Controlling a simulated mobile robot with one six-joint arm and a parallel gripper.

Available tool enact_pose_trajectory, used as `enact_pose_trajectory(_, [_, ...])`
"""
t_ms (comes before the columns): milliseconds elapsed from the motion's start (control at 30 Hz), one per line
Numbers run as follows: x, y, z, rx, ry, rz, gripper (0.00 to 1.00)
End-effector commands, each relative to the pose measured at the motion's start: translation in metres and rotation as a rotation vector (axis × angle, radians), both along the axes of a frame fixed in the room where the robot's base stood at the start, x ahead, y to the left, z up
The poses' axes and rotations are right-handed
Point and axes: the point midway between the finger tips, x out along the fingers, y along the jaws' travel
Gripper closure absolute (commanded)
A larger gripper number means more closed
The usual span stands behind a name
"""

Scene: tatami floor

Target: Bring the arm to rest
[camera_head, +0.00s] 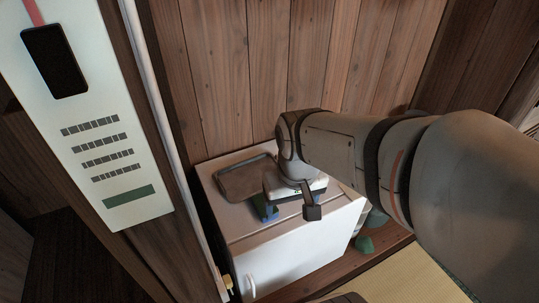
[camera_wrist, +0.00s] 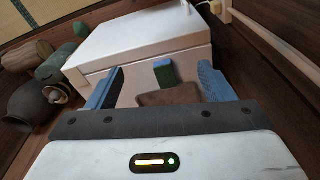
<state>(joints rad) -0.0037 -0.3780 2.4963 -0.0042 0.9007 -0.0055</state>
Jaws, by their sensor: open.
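My arm reaches in from the right in the head view, and my gripper (camera_head: 272,207) hangs over the top of a white cabinet (camera_head: 298,252). In the wrist view my gripper (camera_wrist: 160,70) is open, its two blue fingers wide apart. A blue and green sponge-like block (camera_wrist: 165,72) shows in the gap between them, clear of both fingers. A brown tray (camera_wrist: 170,95) lies nearer, partly hidden by the gripper body. The tray also shows on the cabinet top in the head view (camera_head: 243,179).
A wooden wall (camera_head: 235,75) rises behind the cabinet. A white panel (camera_head: 95,120) and post are at left. Tatami (camera_head: 415,282) lies at lower right.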

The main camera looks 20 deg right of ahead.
Motion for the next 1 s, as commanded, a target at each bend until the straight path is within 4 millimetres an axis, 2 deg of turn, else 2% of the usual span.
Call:
enact_pose_trajectory(367, [-0.005,-0.001,0.002,0.000,0.000,-0.007,0.25])
enact_pose_trajectory(533, [-0.004,0.000,0.019,0.001,-0.007,-0.009,0.25])
enact_pose_trajectory(667, [-0.002,0.000,0.050,0.004,-0.022,-0.012,0.25])
enact_pose_trajectory(1000, [0.002,0.000,0.169,0.015,-0.084,-0.022,0.25])
